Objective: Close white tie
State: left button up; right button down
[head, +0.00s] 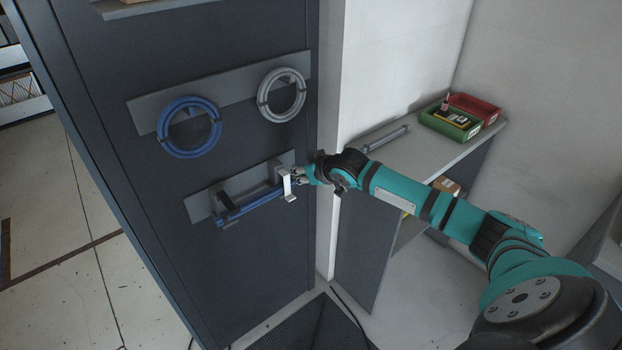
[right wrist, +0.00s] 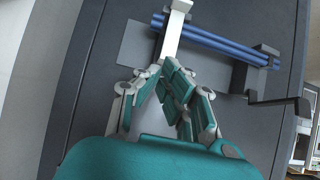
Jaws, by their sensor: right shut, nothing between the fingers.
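The white tie (head: 287,187) is a bent white strip at the right end of a bundle of blue cables (head: 252,204) on a dark cabinet panel. In the right wrist view the white tie (right wrist: 173,32) stands across the end of the blue cables (right wrist: 218,42), with its far end reaching the top edge. I cannot tell whether it is fastened. My right gripper (head: 299,176) is beside the tie, on its right. In the right wrist view its teal fingers (right wrist: 166,78) are together and empty, close to the tie's near end. My left gripper is not in view.
A dark tie (right wrist: 280,103) sticks out at the cables' other end. A blue cable coil (head: 189,127) and a grey coil (head: 282,95) hang above. At right, a shelf (head: 400,150) holds a green bin (head: 450,124) and a red bin (head: 475,106).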

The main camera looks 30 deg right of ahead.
jog(key=s, duration=0.9)
jog(key=shift+s+d+r, duration=0.2)
jog(key=shift+s+d, duration=0.05)
jog(key=shift+d, duration=0.1)
dwell(0.3)
